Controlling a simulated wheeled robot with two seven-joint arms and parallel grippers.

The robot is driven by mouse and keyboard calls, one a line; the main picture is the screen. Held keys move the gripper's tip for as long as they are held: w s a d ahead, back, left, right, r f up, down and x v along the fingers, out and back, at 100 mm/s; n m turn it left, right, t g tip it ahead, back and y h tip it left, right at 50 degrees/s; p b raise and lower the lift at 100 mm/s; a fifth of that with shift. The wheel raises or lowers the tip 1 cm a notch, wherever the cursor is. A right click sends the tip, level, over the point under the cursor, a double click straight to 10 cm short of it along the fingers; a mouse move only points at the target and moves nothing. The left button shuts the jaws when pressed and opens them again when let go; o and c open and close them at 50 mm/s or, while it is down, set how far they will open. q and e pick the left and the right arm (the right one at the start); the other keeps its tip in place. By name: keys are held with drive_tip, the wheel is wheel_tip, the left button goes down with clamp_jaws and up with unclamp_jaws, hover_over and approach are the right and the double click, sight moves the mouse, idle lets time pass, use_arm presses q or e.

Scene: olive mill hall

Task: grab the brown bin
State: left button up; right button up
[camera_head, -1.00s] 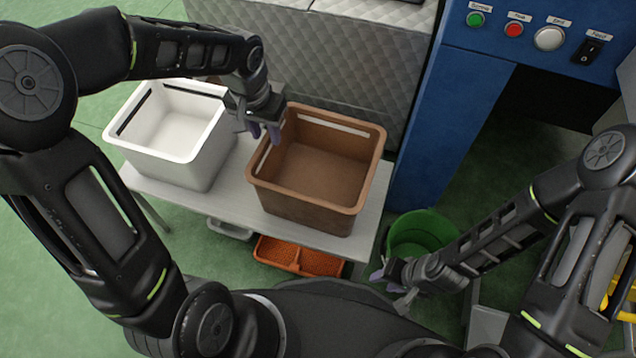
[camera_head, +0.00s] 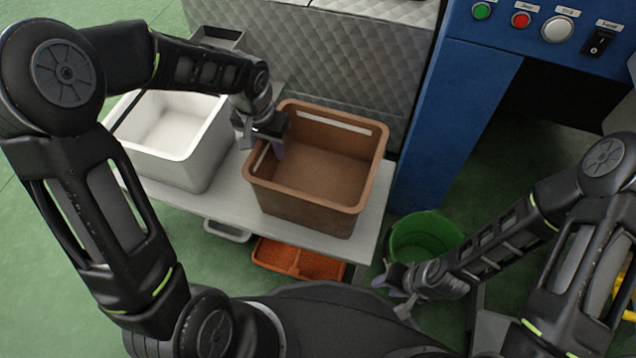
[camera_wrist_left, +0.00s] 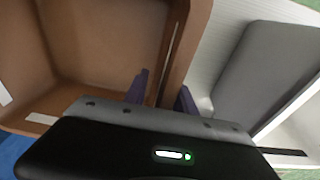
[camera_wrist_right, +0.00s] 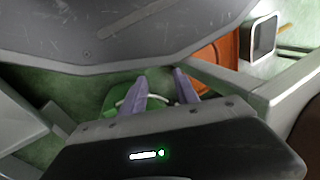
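The brown bin (camera_head: 318,208) is an open box standing upright on a light table, with a slot in its far wall. My left gripper (camera_head: 264,150) is at its left wall. In the left wrist view, the brown bin (camera_wrist_left: 95,40) fills the left side. The open fingers of my left gripper (camera_wrist_left: 162,92) straddle its wall, one inside and one outside; whether they touch it cannot be told. My right gripper (camera_head: 391,292) is open and empty, low beside the green bucket. It also shows in the right wrist view (camera_wrist_right: 161,85).
A white bin (camera_head: 180,160) stands left of the brown one on the same table (camera_head: 370,225). An orange crate (camera_head: 300,262) sits below. A green bucket (camera_head: 425,235) stands right of the table. A blue machine frame (camera_head: 455,120) and a grey quilted panel (camera_head: 350,65) are behind.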

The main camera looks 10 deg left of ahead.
idle(0.6)
use_arm(q)
clamp_jaws()
idle(1.2)
